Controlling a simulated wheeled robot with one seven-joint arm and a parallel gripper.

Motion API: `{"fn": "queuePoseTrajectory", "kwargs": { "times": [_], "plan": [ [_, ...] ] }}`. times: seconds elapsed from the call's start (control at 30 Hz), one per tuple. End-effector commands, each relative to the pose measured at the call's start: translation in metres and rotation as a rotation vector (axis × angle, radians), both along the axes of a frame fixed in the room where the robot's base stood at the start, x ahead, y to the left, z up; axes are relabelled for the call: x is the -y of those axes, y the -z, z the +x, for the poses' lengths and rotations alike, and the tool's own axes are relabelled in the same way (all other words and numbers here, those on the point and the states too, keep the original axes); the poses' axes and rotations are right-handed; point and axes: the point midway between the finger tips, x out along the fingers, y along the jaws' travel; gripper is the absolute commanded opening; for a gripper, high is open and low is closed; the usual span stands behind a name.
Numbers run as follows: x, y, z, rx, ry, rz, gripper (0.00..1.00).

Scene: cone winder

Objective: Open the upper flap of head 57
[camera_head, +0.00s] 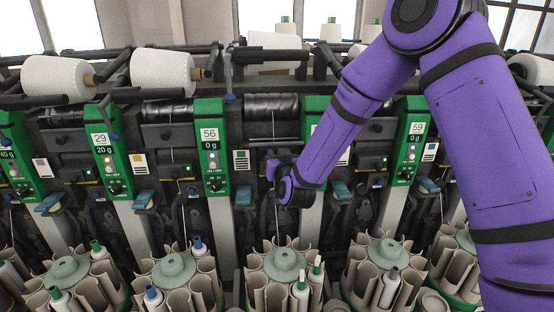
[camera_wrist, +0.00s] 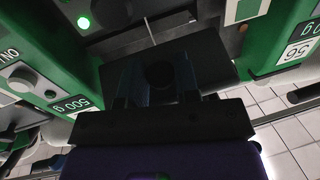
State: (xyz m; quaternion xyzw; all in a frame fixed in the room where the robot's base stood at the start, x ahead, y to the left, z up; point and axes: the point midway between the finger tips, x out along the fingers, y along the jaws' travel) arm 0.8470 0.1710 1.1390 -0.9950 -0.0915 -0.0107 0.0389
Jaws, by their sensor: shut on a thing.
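My gripper (camera_head: 271,169) reaches in between the green panel numbered 56 (camera_head: 210,150) and the green panel to its right (camera_head: 310,126), whose number my arm hides. In the wrist view, my gripper (camera_wrist: 158,88) has its dark fingers closed at a dark, flat flap-like plate (camera_wrist: 215,62) with a round dark spot between them. The image there is dim, so the exact grip is hard to see. The panel 56 (camera_wrist: 297,50) stands at right in the wrist view, and a panel reading 500 g (camera_wrist: 45,75) at left with a lit green lamp.
White yarn cones (camera_head: 160,72) lie along the top rail. Round magazines (camera_head: 284,262) with tubes and bobbins stand below in a row. My purple arm covers much of the right side. Panel 59 (camera_head: 410,140) stands farther right. Tiled floor (camera_wrist: 290,130) shows in the wrist view.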

Motion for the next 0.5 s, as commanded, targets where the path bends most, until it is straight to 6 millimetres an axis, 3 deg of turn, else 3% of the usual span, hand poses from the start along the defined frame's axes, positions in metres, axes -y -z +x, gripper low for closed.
{"fn": "queuePoseTrajectory", "kwargs": {
  "times": [0.37,0.4,0.5],
  "plan": [
    [0.0000,-0.0014,-0.0004,-0.015,0.000,0.002,0.00],
    [0.0000,-0.0014,-0.0004,-0.015,0.000,0.002,0.36],
    [0.0000,-0.0013,-0.0003,-0.014,0.000,0.002,0.55]
  ]
}}
